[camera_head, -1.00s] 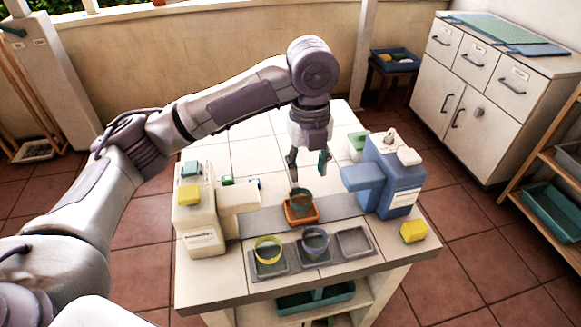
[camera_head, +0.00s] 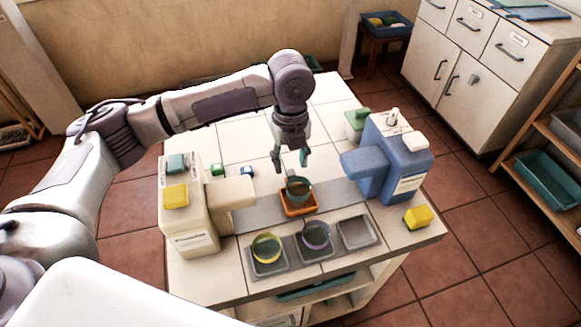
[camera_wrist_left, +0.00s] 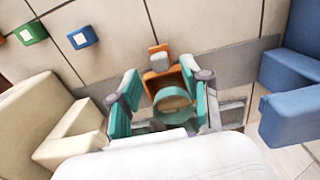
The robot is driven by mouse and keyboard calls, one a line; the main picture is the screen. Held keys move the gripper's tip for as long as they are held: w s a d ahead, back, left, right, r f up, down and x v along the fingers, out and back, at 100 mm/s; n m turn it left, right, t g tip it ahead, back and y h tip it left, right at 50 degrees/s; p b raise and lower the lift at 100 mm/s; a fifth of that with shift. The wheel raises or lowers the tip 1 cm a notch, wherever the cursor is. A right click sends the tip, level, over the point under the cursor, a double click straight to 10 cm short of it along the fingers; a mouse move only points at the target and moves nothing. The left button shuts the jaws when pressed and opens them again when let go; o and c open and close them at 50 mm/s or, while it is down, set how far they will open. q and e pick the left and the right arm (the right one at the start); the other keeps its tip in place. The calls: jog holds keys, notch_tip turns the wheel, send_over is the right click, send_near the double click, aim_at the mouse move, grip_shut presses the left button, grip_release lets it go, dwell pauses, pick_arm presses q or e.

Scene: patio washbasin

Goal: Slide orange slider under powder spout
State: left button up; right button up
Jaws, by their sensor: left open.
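The orange slider (camera_head: 286,208) sits on a grey track (camera_head: 258,214) between two dispensers, and a teal cup (camera_head: 299,189) stands in it. The cream dispenser (camera_head: 184,226) is at the left end and its spout (camera_head: 232,191) points right. The blue dispenser (camera_head: 400,165) is at the right end and its spout (camera_head: 362,164) points left. I cannot read which one is for powder. My left gripper (camera_head: 290,161) is open, pointing down above the slider. In the left wrist view its fingers lie either side of the cup (camera_wrist_left: 172,108); contact is not clear. My right gripper is out of view.
A yellow-rimmed cup (camera_head: 266,247) and a purple-rimmed cup (camera_head: 316,235) stand in grey trays at the front. A third tray (camera_head: 358,232) is empty. A yellow block (camera_head: 419,216) is at the right corner. Small green (camera_head: 217,169) and blue (camera_head: 247,171) blocks lie behind the cream dispenser.

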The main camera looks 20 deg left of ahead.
aim_at(291, 172)
pick_arm(q)
jog(key=shift+f, duration=1.6)
grip_shut()
